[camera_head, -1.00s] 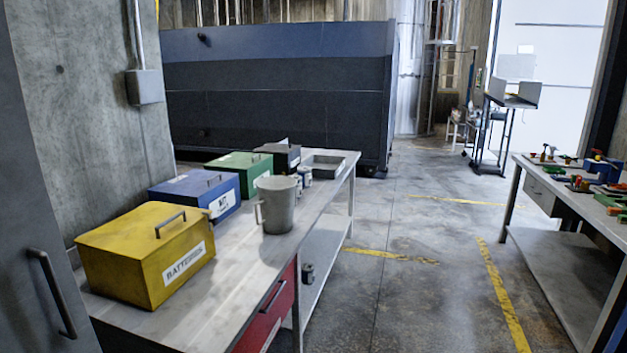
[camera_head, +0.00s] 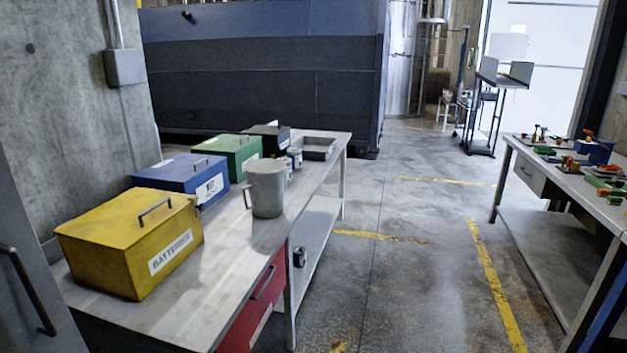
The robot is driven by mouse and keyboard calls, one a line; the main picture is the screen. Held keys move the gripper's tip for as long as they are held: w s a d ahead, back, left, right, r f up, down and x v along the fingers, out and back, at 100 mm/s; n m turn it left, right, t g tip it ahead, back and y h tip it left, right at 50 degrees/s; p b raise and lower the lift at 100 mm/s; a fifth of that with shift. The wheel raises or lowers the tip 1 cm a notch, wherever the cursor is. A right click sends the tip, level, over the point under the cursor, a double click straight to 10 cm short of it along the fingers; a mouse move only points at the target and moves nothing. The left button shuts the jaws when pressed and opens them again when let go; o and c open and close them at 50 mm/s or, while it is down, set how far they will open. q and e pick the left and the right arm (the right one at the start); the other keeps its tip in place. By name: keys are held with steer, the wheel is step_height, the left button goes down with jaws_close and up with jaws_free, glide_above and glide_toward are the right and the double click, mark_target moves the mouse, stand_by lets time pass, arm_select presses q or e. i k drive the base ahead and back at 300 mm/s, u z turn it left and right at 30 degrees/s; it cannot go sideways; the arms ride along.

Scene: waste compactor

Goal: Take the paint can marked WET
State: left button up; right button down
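Two small cans with pale labels stand close together on the left bench behind the grey bucket, the nearer can (camera_head: 287,164) and the farther can (camera_head: 296,157). A darker small can (camera_head: 299,257) sits on the bench's lower shelf. The cans are too small for me to read any marking, so I cannot tell which is marked WET. A blue lidded box (camera_head: 188,178) bears a white label whose top line looks like WET, but it is blurred. Neither of my grippers is in view.
The left bench (camera_head: 225,262) also holds a yellow battery box (camera_head: 128,245), a green box (camera_head: 232,150), a dark box (camera_head: 270,137), the grey bucket (camera_head: 267,190) and a metal tray (camera_head: 319,150). A cluttered workbench (camera_head: 525,150) stands right. The floor between is clear.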

mark_target(295, 154)
steer(key=z, duration=0.65)
steer(key=i, duration=1.8)
steer(key=z, duration=0.35)
steer(key=i, duration=2.05)
steer(key=u, duration=1.6)
steer(key=i, duration=1.15)
steer(key=u, duration=0.75)
